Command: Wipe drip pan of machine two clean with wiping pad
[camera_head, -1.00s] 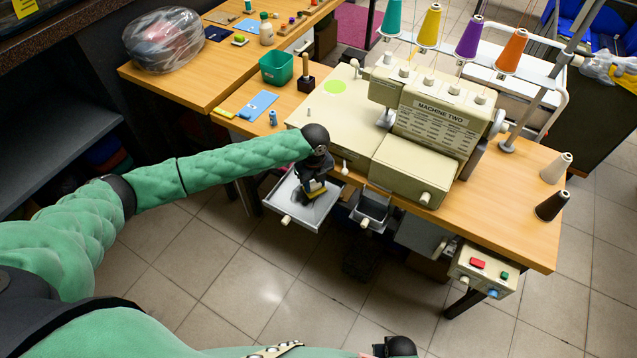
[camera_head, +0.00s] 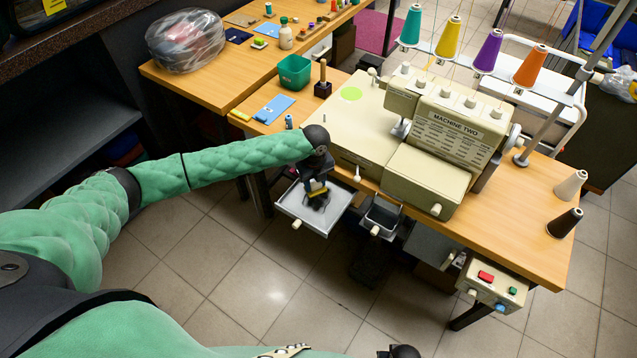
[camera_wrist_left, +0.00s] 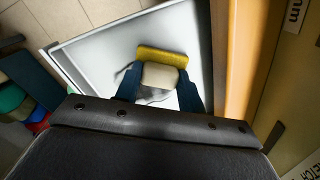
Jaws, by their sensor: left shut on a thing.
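Machine two (camera_head: 440,140) is a cream sewing machine with its name on a label, standing on the wooden table. Its drip pan (camera_head: 290,209) is a pale tray pulled out at the table's front edge; it also shows in the left wrist view (camera_wrist_left: 95,55). My left gripper (camera_head: 316,192) is over the pan, shut on the wiping pad (camera_wrist_left: 162,60), which has a yellow face and a cream grip. The pad is low in the pan; I cannot tell if it touches the floor. A dark smear (camera_wrist_left: 150,95) shows beside the pad, partly hidden. My right gripper (camera_head: 400,351) is at the bottom edge, its fingers out of view.
A second, smaller grey drawer (camera_head: 381,217) sticks out right of the pan. A switch box (camera_head: 492,285) hangs under the table's right part. A green bin (camera_head: 294,71), a blue cloth (camera_head: 273,108) and thread cones (camera_head: 489,52) are behind. Open floor lies in front.

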